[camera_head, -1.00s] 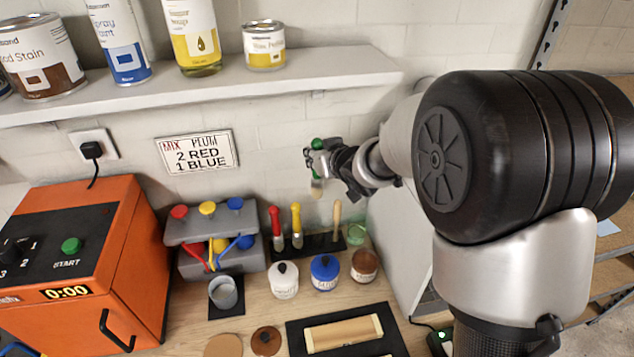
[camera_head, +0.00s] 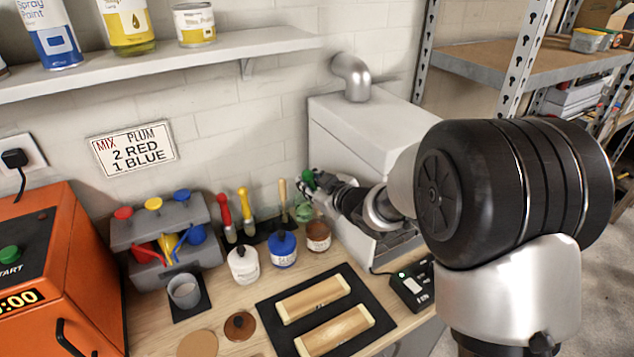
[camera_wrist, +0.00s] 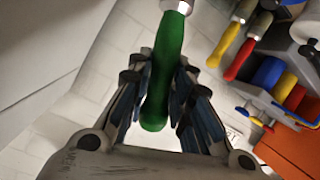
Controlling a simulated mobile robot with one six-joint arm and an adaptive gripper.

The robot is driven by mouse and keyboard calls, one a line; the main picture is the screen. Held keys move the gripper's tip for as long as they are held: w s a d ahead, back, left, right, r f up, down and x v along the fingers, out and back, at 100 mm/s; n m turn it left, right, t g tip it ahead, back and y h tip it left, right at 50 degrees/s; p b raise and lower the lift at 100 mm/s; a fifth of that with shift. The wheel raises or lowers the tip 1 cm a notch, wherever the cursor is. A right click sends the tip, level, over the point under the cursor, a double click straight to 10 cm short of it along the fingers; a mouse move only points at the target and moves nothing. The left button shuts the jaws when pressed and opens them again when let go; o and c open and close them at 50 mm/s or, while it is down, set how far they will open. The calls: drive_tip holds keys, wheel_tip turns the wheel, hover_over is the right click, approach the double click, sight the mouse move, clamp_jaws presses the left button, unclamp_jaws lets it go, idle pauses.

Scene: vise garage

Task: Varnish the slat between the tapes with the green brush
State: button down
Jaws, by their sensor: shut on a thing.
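My gripper (camera_head: 312,187) is shut on the green brush (camera_head: 308,174), near the back of the bench beside the grey cabinet. In the wrist view the fingers close around the green handle (camera_wrist: 164,80); the metal ferrule runs out of the top edge and the bristles are out of view. In the head view the bristle end is hard to make out. Two pale wooden slats, a rear one (camera_head: 313,298) and a front one (camera_head: 335,331), lie on a black mat (camera_head: 376,316). Their ends look paler, perhaps tape. An open brown jar (camera_head: 318,237) stands below my gripper.
White (camera_head: 243,265) and blue (camera_head: 283,249) jars stand left of the brown jar. Red (camera_head: 226,216), yellow (camera_head: 245,212) and wooden-handled (camera_head: 283,200) brushes stand behind. A grey cup (camera_head: 185,291), orange machine (camera_head: 50,275) and black device (camera_head: 411,288) border the mat area. The shelf (camera_head: 200,62) overhangs the back left.

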drive_tip(key=shift+w+a+f+b, duration=0.1)
drive_tip(key=shift+w+f+b, duration=0.1)
drive_tip(key=shift+f, duration=0.15)
drive_tip(key=shift+w+f+b, duration=0.1)
drive_tip(key=shift+f+b, duration=0.1)
drive_tip(key=shift+f, duration=0.1)
wheel_tip(320, 180, down, 5)
drive_tip(key=b, duration=0.4)
drive_tip(key=shift+s+r, duration=0.1)
drive_tip(key=shift+r, duration=0.05)
drive_tip(key=shift+f+b, duration=0.6)
drive_tip(key=shift+f, duration=0.25)
idle(1.4)
drive_tip(key=shift+r+p, duration=2.95)
drive_tip(key=shift+r, duration=0.7)
drive_tip(key=shift+f, duration=0.15)
